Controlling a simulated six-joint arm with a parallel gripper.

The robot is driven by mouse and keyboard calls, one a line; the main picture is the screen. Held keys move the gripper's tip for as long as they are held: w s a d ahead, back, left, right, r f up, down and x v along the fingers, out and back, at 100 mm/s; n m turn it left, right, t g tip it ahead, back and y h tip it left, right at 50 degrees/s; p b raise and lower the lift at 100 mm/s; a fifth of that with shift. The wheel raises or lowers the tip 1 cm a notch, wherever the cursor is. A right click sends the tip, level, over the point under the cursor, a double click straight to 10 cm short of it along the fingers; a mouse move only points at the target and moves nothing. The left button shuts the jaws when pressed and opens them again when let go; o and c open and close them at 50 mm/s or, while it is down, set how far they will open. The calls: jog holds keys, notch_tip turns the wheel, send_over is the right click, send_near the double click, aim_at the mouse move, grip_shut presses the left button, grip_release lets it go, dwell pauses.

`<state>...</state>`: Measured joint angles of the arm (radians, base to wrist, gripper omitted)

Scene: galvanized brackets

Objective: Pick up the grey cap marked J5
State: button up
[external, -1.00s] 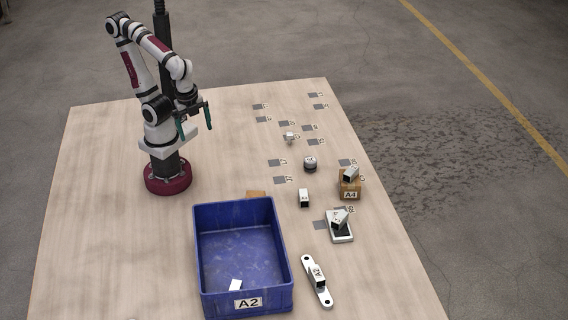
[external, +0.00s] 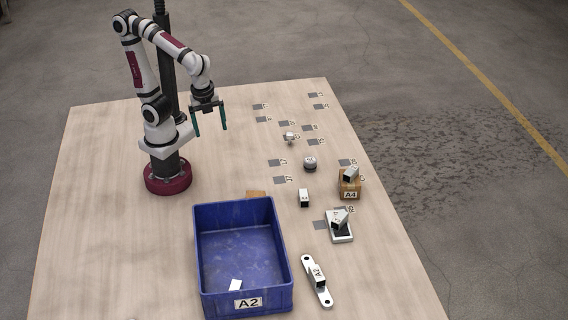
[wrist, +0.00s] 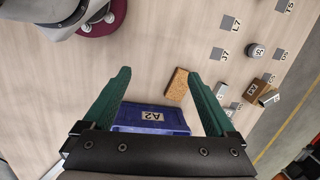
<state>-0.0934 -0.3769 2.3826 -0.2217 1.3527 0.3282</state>
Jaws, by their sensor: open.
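A round grey cap (external: 310,164) stands on the table right of centre in the external view. A round cap also shows at the upper right of the wrist view (wrist: 256,50). Its marking is too small for me to read as J5. My gripper (external: 210,130) is open and empty, raised above the table to the left of the cap and well apart from it.
A blue bin (external: 285,262) labelled A2 stands at the front, with a small white piece inside. A brown block (external: 257,194) lies behind it. A box marked A4 (external: 350,194), a white block (external: 304,198) and brackets stand right. Grey labelled squares dot the table.

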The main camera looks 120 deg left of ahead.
jog(key=w+a+m, duration=0.3)
jog(key=w+a, duration=0.2)
jog(key=w, duration=0.3)
jog(key=m, duration=0.9)
send_over(311, 159)
jog(key=d, duration=0.2)
notch_tip(311, 159, down, 8)
jog(key=f, duration=0.5)
jog(key=a+f, duration=0.1)
jog(key=f, duration=0.8)
jog(key=shift+a+f, duration=0.4)
jog(key=shift+r, duration=0.1)
grip_shut()
jog(key=shift+r, duration=0.1)
